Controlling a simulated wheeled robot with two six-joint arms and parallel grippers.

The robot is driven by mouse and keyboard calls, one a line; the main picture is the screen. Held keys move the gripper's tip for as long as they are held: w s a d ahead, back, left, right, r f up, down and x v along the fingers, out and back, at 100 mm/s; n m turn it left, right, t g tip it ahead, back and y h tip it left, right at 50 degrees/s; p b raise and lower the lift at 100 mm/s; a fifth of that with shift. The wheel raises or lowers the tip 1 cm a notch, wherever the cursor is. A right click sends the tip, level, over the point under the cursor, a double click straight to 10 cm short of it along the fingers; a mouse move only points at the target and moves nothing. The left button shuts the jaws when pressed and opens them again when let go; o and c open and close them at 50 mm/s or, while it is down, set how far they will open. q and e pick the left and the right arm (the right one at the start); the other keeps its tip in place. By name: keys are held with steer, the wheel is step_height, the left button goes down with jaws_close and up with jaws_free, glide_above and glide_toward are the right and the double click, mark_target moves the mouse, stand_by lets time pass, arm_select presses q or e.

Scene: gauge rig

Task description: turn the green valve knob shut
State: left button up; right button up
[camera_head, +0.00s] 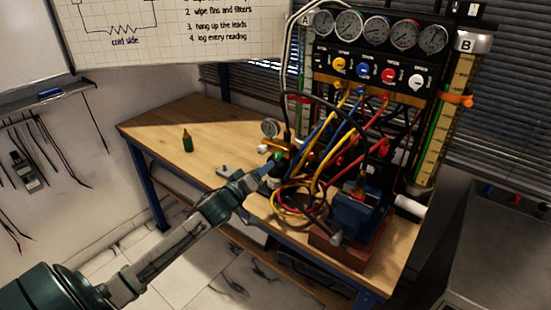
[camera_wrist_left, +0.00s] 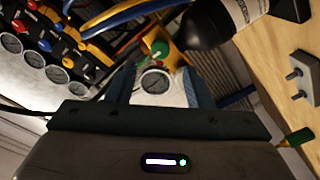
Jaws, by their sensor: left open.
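The green valve knob (camera_wrist_left: 160,48) sits on a yellow valve body, just above a small round gauge (camera_wrist_left: 155,82) in the left wrist view. My left gripper (camera_wrist_left: 158,69) is open, with its two blue-grey fingers spread. In that view the knob appears between and just beyond the fingertips, and I see no grip on it. My right gripper is not in view.
Blue, yellow, red and black hoses (camera_head: 322,165) hang close to the right of my gripper. A black cylinder (camera_wrist_left: 215,22) stands close by in the wrist view. A green bottle (camera_head: 187,142) is on the wooden bench (camera_head: 160,123). The bench's left part is mostly clear.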

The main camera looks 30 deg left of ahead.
mark_target(276, 158)
arm_select(q)
steer(key=w, duration=0.6)
steer(key=shift+w, duration=0.65)
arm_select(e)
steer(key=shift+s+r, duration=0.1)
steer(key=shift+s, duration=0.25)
arm_select(q)
steer(key=c, duration=1)
